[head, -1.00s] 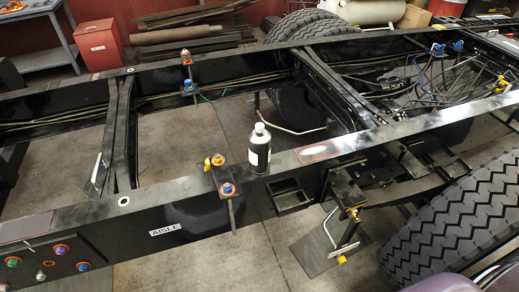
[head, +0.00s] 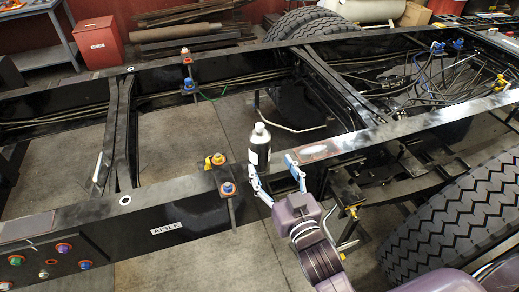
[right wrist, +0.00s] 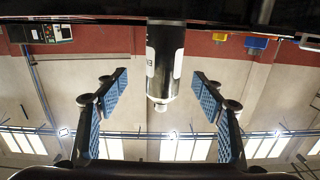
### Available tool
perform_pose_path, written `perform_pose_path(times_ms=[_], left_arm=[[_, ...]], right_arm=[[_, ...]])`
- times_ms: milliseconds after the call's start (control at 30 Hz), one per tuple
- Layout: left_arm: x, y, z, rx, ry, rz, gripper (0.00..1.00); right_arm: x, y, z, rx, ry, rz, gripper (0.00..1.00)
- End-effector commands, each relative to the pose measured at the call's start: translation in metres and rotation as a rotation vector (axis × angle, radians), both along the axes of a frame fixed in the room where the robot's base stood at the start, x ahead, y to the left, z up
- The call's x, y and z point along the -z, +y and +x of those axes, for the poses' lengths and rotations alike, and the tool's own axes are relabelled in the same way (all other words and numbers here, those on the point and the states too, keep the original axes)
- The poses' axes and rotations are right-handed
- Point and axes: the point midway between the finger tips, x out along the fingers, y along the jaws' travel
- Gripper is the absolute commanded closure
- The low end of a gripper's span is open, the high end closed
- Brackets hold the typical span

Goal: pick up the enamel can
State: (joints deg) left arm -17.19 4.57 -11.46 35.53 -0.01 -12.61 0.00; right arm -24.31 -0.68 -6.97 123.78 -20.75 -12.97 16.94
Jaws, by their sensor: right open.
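The enamel can (head: 259,150), dark with a pale label and a whitish cap, stands upright on the near black chassis rail. My right gripper (head: 274,171) is open, its blue-padded fingers spread beside the can's lower right, on the near side. In the right wrist view the can (right wrist: 165,65) appears upside down, cap at the bottom, between the two open fingers (right wrist: 160,85). No contact between fingers and can is visible there. My left gripper is not in view.
Yellow and blue bolt fittings (head: 220,172) stand on the rail just left of the can. A large tire (head: 455,215) is at the right. A red bin (head: 98,45) stands at the back left. Open gaps show floor between the rails.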

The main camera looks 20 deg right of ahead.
Motion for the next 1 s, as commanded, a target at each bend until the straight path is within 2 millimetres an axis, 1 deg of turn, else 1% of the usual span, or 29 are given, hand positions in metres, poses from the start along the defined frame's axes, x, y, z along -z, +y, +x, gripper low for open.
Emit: perform_pose_path(times_ms=[33,133,367,467,600,700,833,1000], left_arm=[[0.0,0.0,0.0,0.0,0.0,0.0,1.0],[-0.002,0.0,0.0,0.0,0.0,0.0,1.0],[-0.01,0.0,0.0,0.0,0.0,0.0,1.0],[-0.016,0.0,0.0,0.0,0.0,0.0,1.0],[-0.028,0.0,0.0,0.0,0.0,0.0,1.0],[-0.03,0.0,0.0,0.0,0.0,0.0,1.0],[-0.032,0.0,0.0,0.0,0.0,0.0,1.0],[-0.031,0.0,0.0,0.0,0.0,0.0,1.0]], right_arm=[[-0.007,0.002,0.001,-0.004,-0.026,0.002,0.37],[-0.014,0.003,0.006,-0.009,-0.051,0.003,0.37],[-0.016,0.005,0.029,-0.009,-0.051,0.003,0.37],[-0.018,0.006,0.039,-0.009,-0.05,0.003,0.37],[-0.022,0.008,0.059,-0.009,-0.049,0.003,0.37],[-0.019,0.009,0.071,-0.009,-0.049,0.002,0.37],[-0.017,0.009,0.079,-0.009,-0.048,0.003,0.37],[-0.016,0.009,0.08,-0.009,-0.048,0.003,0.37]])
